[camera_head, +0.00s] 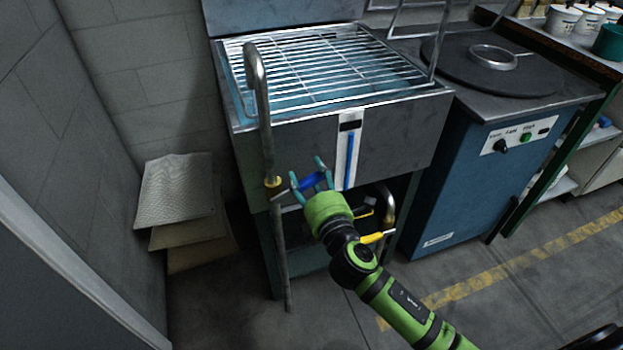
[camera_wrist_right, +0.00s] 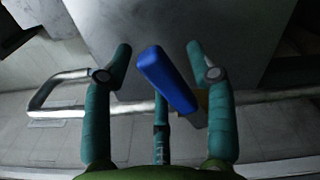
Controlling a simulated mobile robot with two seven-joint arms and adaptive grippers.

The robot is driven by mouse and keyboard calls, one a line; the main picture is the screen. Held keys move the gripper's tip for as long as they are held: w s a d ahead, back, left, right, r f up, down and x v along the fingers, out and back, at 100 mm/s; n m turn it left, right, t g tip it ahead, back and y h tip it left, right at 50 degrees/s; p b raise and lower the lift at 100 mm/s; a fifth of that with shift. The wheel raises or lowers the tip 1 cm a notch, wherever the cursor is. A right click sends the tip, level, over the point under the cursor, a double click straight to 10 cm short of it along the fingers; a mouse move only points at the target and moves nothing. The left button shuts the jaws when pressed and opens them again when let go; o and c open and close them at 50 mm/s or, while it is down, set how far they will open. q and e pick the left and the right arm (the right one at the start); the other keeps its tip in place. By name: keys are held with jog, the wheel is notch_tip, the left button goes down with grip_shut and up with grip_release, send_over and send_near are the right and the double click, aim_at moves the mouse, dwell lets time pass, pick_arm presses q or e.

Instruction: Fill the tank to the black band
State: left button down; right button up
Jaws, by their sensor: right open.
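The steel tank (camera_head: 400,135) has a wire rack on top and bluish water visible under it. On its front is a white sight gauge (camera_head: 341,168) with a blue column (camera_head: 350,160). The column's top is just below the black band (camera_head: 351,126). A bent steel fill pipe (camera_head: 264,120) runs up the tank's left side, with a brass valve (camera_head: 272,182) on it. The valve's blue lever (camera_head: 308,182) also shows in the right wrist view (camera_wrist_right: 165,78). My right gripper (camera_head: 307,172) is open, its fingers on either side of the lever, with gaps. My left gripper is not in view.
A second pipe (camera_head: 388,208) with a yellow handle is under the tank, close to my right wrist. A blue cabinet (camera_head: 465,190) with a round black plate stands right. Stacked sheets (camera_head: 175,190) lean on the left wall. The floor in front is clear.

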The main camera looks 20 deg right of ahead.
jog(key=s, duration=1.2)
jog(key=shift+d, duration=0.2)
